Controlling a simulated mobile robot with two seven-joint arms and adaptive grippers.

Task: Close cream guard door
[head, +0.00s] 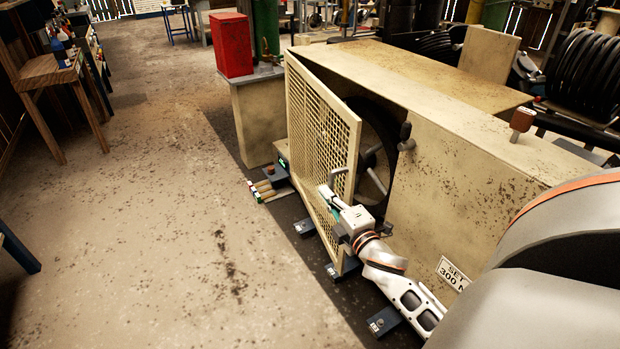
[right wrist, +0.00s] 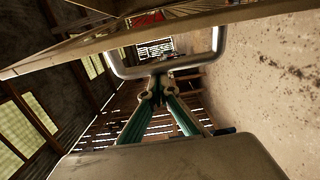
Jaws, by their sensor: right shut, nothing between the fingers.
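The cream guard door (head: 318,115) is a mesh panel on the compressor's cream housing (head: 455,165). It stands ajar, with its right edge swung out from the housing. A dark spoked wheel (head: 378,160) shows through the gap. The door's grey handle (head: 338,174) is a metal bar near the right edge; it also shows in the right wrist view (right wrist: 165,70). My right gripper (head: 326,191) is at the door's outer face, just below the handle. In the right wrist view its green fingertips (right wrist: 157,88) meet at the handle bar, with nothing held; contact is unclear. My left gripper is not in view.
A red box (head: 231,45) stands on a cream cabinet (head: 255,115) left of the door. Small dark floor blocks (head: 304,227) and short rods (head: 263,190) lie near the door's foot. A knob (head: 405,135) projects from the housing. The floor to the left is open.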

